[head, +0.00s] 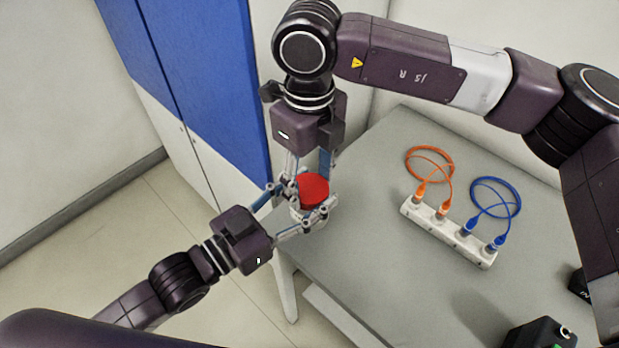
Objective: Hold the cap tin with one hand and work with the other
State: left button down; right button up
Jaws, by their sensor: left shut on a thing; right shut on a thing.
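The cap tin (311,220) is a small pale round tin at the table's left corner, with a red lid (313,189) on top. My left gripper (309,208) comes in from the lower left and is shut around the tin's pale body. My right gripper (308,184) points down from above and is shut on the red lid. The fingers of both grippers hide parts of the tin and lid. I cannot tell whether the lid is seated or loose, or whether the tin touches the table.
A white strip (448,232) with orange (430,163) and blue (496,198) looped cables stands on the grey table (370,265). A black box (540,333) is at the front right. A blue and white cabinet (215,90) stands behind the left corner. The table's middle front is clear.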

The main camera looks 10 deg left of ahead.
jog(key=shift+c, duration=1.3)
jog(key=shift+n, duration=1.4)
jog(key=shift+r, duration=0.1)
jog(key=shift+r, duration=1)
